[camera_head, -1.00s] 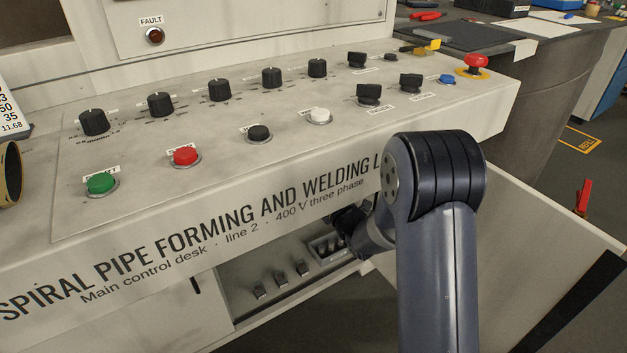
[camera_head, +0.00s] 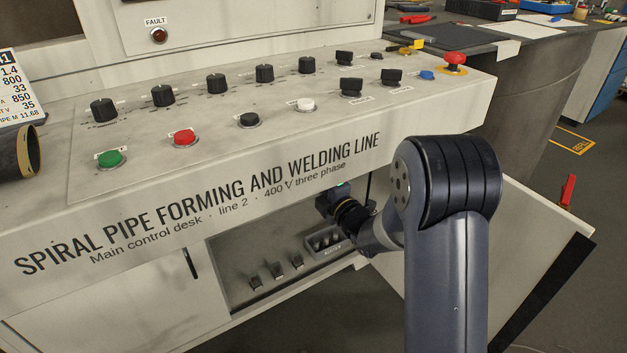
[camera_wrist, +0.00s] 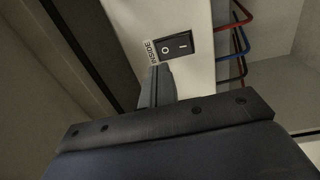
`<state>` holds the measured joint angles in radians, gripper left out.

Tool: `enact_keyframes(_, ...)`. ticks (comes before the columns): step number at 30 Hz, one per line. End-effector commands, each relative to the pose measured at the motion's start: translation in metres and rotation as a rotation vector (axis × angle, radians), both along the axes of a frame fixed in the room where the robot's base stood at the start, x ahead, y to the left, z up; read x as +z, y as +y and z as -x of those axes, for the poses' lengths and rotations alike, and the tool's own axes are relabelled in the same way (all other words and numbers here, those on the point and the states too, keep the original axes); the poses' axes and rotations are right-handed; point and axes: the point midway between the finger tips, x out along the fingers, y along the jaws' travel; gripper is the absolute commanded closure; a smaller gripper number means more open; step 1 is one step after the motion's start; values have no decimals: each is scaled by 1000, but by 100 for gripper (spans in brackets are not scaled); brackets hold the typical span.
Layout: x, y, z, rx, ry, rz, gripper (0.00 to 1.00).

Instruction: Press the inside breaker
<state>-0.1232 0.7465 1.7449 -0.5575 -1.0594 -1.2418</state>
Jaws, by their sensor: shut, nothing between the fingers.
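The inside breaker (camera_wrist: 179,47) is a black rocker marked O and I, next to a label reading INSIDE, on a pale panel in the wrist view. Which side of the rocker is pressed in, I cannot tell. My gripper (camera_wrist: 157,82) is shut and empty, its fingertips just below the rocker in the picture. A small gap shows between them there; the depth between them is unclear. In the head view my gripper (camera_head: 335,203) is under the desk, at the open lower cabinet, partly hidden by my arm. I cannot make out the breaker in that view.
The control desk (camera_head: 240,140) overhangs the cabinet opening. A cabinet door (camera_head: 530,235) stands open at right. Several small switches (camera_head: 276,270) sit on the cabinet floor beside a grey block (camera_head: 322,240). Red and blue pipes or cables (camera_wrist: 238,45) run right of the breaker.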

Motion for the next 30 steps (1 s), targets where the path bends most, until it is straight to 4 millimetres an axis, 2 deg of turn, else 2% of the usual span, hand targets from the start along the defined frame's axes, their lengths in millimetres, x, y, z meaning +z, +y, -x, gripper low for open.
enact_keyframes(9, 9, -30, 43, -2, 1, 0, 100)
enact_keyframes(15, 11, -43, 63, -1, 1, 1, 100)
enact_keyframes(30, 10, -44, 66, 1, -1, -1, 100)
